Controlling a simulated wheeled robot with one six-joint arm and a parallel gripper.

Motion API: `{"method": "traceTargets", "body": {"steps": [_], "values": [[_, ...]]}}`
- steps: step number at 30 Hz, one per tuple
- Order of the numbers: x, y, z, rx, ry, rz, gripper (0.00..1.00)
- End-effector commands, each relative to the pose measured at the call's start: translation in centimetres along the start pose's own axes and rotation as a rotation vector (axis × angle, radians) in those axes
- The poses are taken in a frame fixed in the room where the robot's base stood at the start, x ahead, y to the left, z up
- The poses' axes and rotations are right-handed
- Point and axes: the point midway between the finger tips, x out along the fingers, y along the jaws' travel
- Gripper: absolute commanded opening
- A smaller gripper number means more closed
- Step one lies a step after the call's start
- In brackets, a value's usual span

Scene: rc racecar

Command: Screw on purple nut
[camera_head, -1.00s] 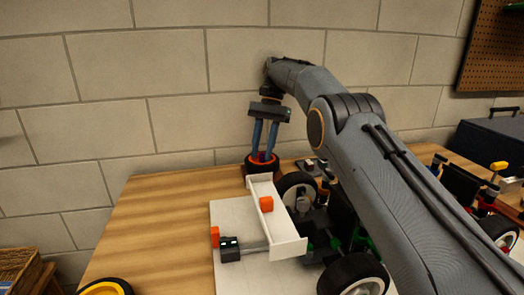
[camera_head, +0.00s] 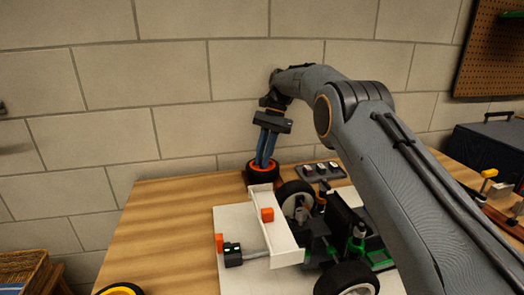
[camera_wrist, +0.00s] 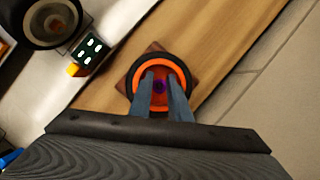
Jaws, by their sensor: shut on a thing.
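An orange-rimmed wheel with a black tyre (camera_head: 263,179) lies flat at the back edge of the wooden table, behind the white car. It also shows in the wrist view on a brown square base (camera_wrist: 124,87). A small purple nut (camera_wrist: 158,86) sits at the wheel's middle. My gripper (camera_wrist: 159,82) points down into the wheel, its blue-grey fingers shut on the purple nut. In the head view my gripper (camera_head: 264,165) is at the wheel, and the nut is hidden there. How far the nut sits on its post cannot be seen.
The white car (camera_head: 287,237) with its rear wing stands just in front of the wheel. A grey tray of small parts (camera_head: 320,170) lies to the right. A yellow-rimmed wheel (camera_head: 121,290) is at the front left. The table's left part is clear.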

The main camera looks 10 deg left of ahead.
Motion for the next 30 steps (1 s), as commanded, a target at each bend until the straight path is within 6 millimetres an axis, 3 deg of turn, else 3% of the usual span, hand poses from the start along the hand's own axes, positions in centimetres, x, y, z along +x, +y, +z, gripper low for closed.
{"method": "traceTargets", "body": {"steps": [16, 25, 26, 30], "values": [[-0.29, 0.1, 0.19, 0.282, 0.0, -0.116, 0.0], [0.02, 0.01, -0.06, 0.314, 0.001, -0.129, 0.0], [0.02, 0.01, -0.06, 0.314, 0.001, -0.129, 0.2], [0.02, -0.01, -0.04, 0.313, 0.001, -0.129, 0.38]]}}
